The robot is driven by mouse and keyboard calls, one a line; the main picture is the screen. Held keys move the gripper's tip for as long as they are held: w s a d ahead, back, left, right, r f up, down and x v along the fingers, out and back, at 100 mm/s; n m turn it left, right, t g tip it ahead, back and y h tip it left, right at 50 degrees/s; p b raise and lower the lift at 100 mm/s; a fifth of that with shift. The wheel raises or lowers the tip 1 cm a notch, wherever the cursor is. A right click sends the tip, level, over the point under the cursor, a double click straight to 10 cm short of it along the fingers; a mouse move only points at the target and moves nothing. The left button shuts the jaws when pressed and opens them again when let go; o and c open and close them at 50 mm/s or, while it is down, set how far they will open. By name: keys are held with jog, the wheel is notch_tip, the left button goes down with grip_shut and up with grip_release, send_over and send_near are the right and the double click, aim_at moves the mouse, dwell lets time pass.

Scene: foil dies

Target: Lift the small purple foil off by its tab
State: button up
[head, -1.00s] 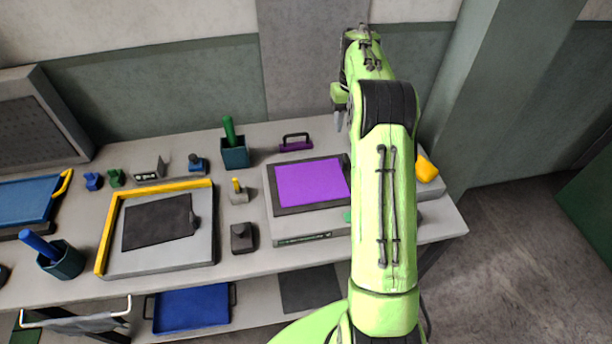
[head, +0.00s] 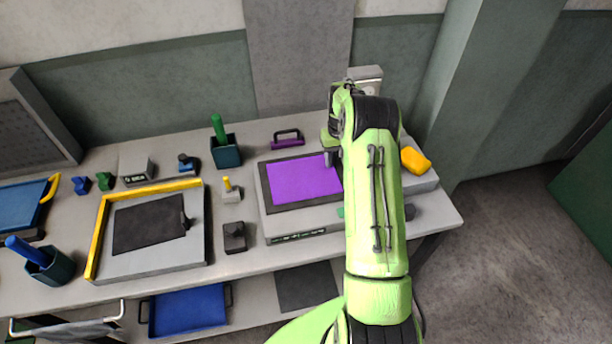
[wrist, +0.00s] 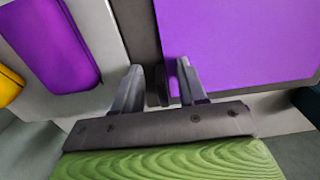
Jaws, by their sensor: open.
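The purple foil (head: 303,180) lies flat on a dark plate (head: 268,204) on a grey block. It also fills the upper right of the wrist view (wrist: 240,40). My gripper (head: 331,158) is at the foil's right edge in the head view, partly hidden by my arm. In the wrist view my gripper (wrist: 158,84) is open, its two fingers spread either side of a small dark piece (wrist: 157,92) that looks like the tab. I cannot tell whether a finger touches it. A smaller rounded purple piece (wrist: 50,42) lies at the left of the wrist view.
A yellow object (head: 415,160) lies right of my arm. A purple-handled tool (head: 288,139) and a teal cup (head: 225,152) stand behind the plate. A yellow-edged tray (head: 95,235) holds a dark sheet (head: 150,224) at left. Small stamps stand between.

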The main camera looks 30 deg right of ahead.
grip_shut()
dwell(0.4)
